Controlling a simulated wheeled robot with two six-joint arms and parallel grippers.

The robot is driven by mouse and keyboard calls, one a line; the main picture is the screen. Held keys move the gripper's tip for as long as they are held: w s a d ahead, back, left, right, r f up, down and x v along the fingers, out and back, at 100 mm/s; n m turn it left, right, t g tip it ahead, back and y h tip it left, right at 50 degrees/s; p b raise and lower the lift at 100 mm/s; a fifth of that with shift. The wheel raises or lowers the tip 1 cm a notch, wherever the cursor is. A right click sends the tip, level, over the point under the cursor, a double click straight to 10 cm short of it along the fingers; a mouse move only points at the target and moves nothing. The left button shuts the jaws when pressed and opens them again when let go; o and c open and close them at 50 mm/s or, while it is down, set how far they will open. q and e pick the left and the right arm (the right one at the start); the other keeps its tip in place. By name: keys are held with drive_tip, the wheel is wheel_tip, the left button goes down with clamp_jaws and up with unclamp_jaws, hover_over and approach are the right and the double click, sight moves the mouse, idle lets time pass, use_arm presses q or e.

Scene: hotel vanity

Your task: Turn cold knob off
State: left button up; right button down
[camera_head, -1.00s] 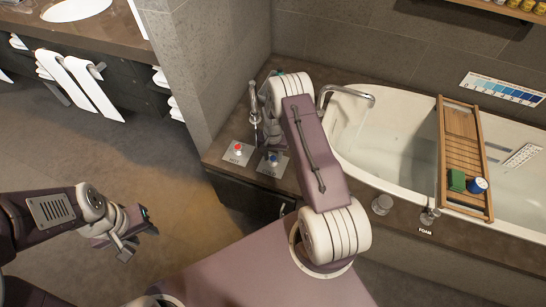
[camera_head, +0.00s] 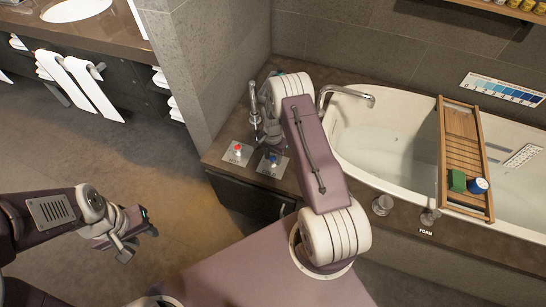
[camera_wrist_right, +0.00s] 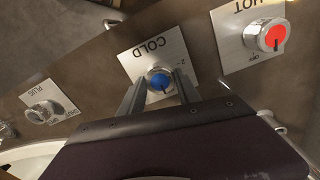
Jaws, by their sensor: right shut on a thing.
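The cold knob (camera_head: 273,158) is blue-topped on a white COLD plate (camera_head: 269,170) on the tub deck. In the right wrist view the blue knob (camera_wrist_right: 160,80) sits between the two fingers of my right gripper (camera_wrist_right: 160,88), which is shut on it. A dark pointer mark shows on its face, near the lower part; the plate lettering is upside down and the setting is hard to read. My left gripper (camera_head: 138,243) hangs empty over the floor at the lower left, with its fingers apart.
A red hot knob (camera_head: 238,148) stands just left of the cold knob, its pointer toward OFF in the wrist view. A plug knob (camera_wrist_right: 42,113) is on the other side. A faucet (camera_head: 348,91), white bathtub (camera_head: 375,140) and wooden tub tray (camera_head: 462,140) lie to the right.

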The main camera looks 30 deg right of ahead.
sight(273, 158)
drive_tip(key=shift+w, duration=0.1)
drive_tip(key=c, duration=0.9)
unclamp_jaws()
drive_tip(key=shift+o, duration=0.2)
wheel_tip(273, 158, up, 9)
drive_tip(key=shift+p, duration=0.45)
